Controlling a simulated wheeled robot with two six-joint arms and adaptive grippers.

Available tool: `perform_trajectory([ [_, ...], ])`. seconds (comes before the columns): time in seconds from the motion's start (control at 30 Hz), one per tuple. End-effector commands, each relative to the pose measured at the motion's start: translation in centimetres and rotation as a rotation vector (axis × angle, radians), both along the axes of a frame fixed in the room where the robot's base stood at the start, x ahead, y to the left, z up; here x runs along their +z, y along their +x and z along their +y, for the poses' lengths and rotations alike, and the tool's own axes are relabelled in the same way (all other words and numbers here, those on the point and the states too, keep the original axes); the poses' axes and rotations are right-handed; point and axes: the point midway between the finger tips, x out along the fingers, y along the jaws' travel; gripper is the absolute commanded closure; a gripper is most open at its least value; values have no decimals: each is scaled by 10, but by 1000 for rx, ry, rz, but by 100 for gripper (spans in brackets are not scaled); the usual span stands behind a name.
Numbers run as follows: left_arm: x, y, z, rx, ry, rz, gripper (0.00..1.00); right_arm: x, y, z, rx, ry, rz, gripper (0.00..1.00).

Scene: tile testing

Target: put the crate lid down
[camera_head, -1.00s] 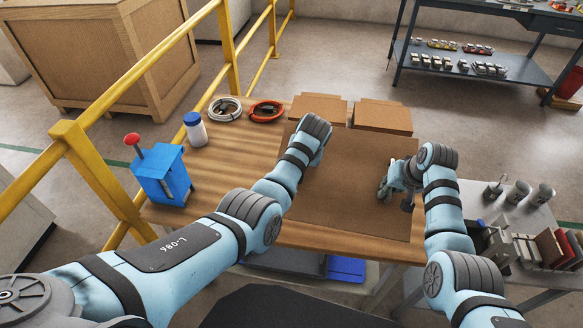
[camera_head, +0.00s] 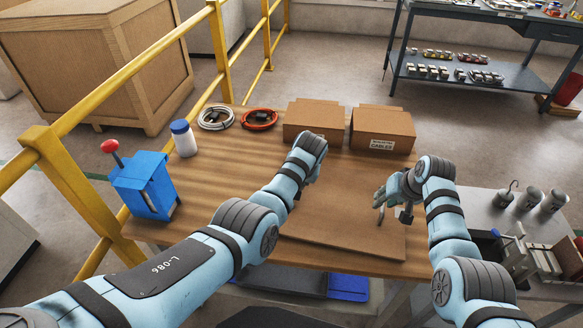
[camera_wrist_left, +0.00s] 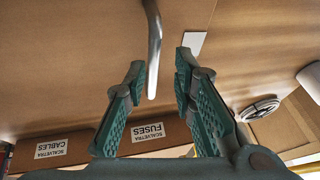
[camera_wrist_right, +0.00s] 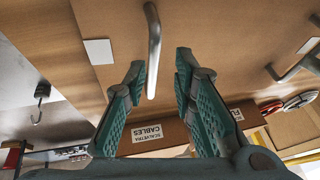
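The crate lid (camera_head: 340,225) is a flat brown panel, apparently lying flat on the wooden table near its front edge. The right wrist view shows two bent grey metal handles on it, a near one (camera_wrist_right: 154,45) and a far one (camera_wrist_right: 293,66). My right gripper (camera_head: 381,200) is over the lid's right side; its fingers (camera_wrist_right: 160,62) are apart, the near handle between their tips without visible contact. My left gripper is mostly hidden behind its wrist in the head view. In its wrist view its fingers (camera_wrist_left: 160,62) are apart beside the other handle (camera_wrist_left: 154,45).
Two cardboard boxes, fuses (camera_head: 314,119) and cables (camera_head: 382,130), stand behind the lid. Cable coils (camera_head: 216,116), a white bottle (camera_head: 183,139) and a blue device with a red knob (camera_head: 145,186) are at the left. A grey side table (camera_head: 480,205) holds tools. A yellow rail (camera_head: 135,65) borders the left.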

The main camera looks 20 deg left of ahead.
Motion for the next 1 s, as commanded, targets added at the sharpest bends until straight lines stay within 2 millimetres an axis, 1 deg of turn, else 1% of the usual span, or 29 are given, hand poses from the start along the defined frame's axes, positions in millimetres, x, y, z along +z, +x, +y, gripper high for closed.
perform_trajectory([
  [0.33,3,1,0,2,1,-5,71,0,-1,-1,1,-2,4,69],
  [0.47,15,-2,-3,0,1,-9,71,-1,-1,-1,1,-3,4,69],
  [0.53,25,-7,-6,2,-2,-10,71,-1,-2,-1,1,-3,4,69],
  [0.7,71,-25,-18,1,-3,-10,71,-1,-2,-1,1,-3,5,69],
  [0.8,93,-34,-23,2,-2,-8,71,-1,-2,-1,1,-3,5,69],
  [0.9,107,-40,-26,1,0,-5,71,-1,-2,-1,1,-3,5,69],
  [1.0,112,-42,-27,2,1,-5,71,3,-2,-1,2,-2,3,69],
])
